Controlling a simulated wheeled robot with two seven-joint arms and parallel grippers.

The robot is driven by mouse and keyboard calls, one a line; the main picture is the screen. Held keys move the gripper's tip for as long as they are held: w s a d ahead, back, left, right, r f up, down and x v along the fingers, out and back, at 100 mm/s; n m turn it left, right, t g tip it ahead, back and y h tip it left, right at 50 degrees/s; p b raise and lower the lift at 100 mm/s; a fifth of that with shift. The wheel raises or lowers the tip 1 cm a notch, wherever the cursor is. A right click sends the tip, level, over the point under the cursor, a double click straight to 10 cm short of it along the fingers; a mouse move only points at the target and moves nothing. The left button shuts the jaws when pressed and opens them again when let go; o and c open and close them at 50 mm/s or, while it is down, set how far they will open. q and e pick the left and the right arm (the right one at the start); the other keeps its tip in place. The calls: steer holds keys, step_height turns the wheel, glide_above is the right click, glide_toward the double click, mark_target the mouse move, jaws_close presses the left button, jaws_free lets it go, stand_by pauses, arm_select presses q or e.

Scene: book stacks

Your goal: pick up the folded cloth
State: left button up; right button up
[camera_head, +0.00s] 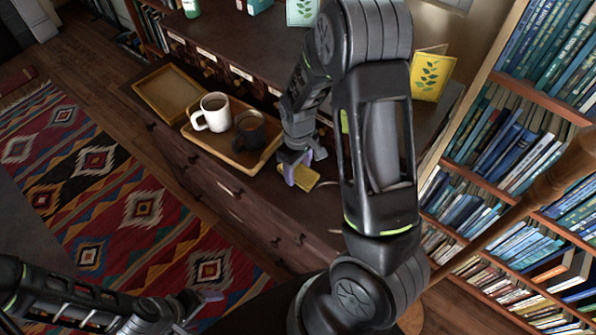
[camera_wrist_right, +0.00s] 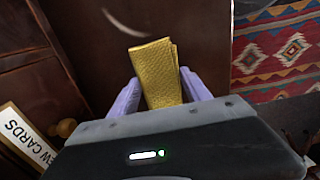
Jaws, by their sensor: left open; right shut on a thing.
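The folded cloth (camera_head: 304,179) is yellow and textured, by the right part of the dark cabinet top. In the right wrist view the cloth (camera_wrist_right: 158,72) stands out between the two pale purple fingers. My right gripper (camera_head: 295,166) is shut on it; the wrist view shows the gripper (camera_wrist_right: 166,92) with a finger on each side. I cannot tell whether the cloth still touches the cabinet top. My left gripper (camera_head: 207,299) is open and empty at the lower left, away from the cabinet and above the floor.
A wooden tray (camera_head: 219,156) left of the cloth holds a white mug (camera_head: 212,112) and a dark mug (camera_head: 249,131). An empty tray (camera_head: 168,92) lies further left. A yellow leaf-patterned card (camera_head: 431,77) stands behind my right arm. A full bookshelf (camera_head: 520,90) rises at the right.

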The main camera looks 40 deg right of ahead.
mark_target(298, 170)
steer(key=c, duration=0.6)
step_height(298, 170, up, 10)
stand_by(0.4)
stand_by(0.4)
